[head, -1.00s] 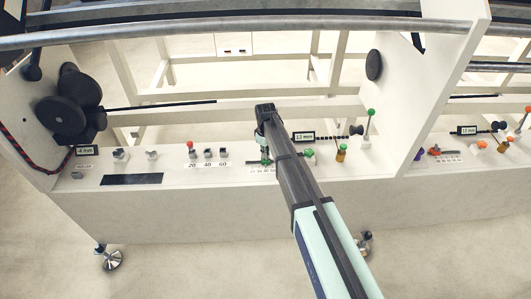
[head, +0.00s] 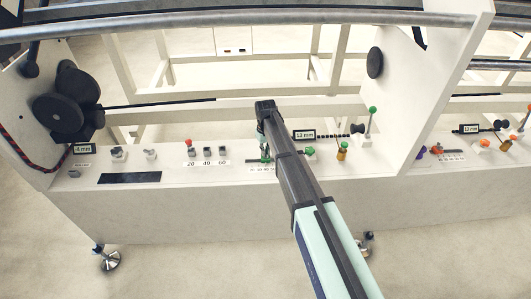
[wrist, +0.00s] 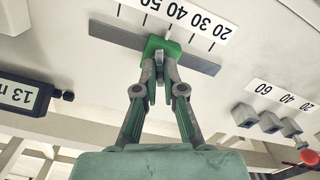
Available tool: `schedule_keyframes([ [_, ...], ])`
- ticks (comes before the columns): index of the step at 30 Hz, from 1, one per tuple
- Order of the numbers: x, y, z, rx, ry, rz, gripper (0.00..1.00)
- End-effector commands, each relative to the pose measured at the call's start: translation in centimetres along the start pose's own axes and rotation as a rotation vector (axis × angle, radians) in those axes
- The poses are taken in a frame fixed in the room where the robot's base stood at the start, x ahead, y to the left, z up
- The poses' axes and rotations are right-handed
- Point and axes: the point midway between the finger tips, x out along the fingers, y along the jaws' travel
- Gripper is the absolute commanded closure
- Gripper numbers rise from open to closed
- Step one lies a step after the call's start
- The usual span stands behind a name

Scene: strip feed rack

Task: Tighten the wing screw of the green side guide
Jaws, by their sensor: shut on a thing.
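The green side guide (wrist: 153,43) sits on a grey slotted rail (wrist: 113,33) beside a printed scale (wrist: 190,20) in the wrist view. My gripper (wrist: 160,76) reaches to it with both fingertips close together on the small grey wing screw (wrist: 159,60) at the guide's front. The fingertips hide most of the screw, so its turn angle is hard to read. In the head view my gripper (head: 265,152) points down at the guide, which is mostly hidden behind it and my arm.
A 13 mm display (head: 304,135) and a green star knob (head: 309,151) stand just right of my arm. A green-topped lever (head: 371,121) is farther right. Grey buttons marked 20, 40 and 60 (head: 207,151) and a red-topped knob (head: 190,146) are to the left.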

Motion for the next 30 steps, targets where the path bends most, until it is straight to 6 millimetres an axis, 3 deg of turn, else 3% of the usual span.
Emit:
schedule_keyframes([
  [15, 0.03, 0.0, 0.0, 0.357, 0.0, 0.0, 1.0],
  [30, -0.03, 0.0, 0.0, 0.424, 0.0, 0.0, 1.0],
])
